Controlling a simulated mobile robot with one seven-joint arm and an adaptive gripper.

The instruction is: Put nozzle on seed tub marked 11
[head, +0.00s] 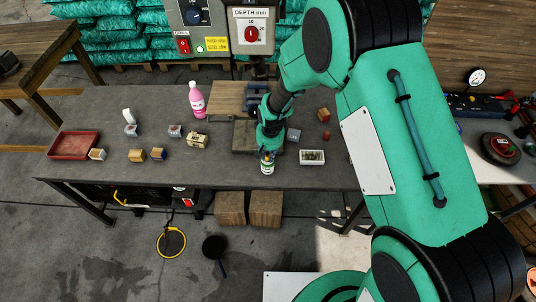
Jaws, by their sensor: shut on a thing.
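My gripper (267,152) is over the front part of the grey workbench (215,168), pointing down. It is shut on a small white item with green and yellow on it (267,166), which sticks out below the fingers. I cannot tell whether this is the nozzle, or whether it touches the bench. Several small tubs or boxes stand to its left, among them a blue-sided one (158,154), an orange-brown one (136,155) and a grey one (175,131). Any numbers on them are too small to read, so I cannot pick out tub 11.
A pink bottle (197,99), a red tray (75,146) and a cream box (197,140) stand left of my gripper. A white tray (312,157) and a grey block (293,135) are close on its right. A depth-marked machine (251,33) rises behind.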

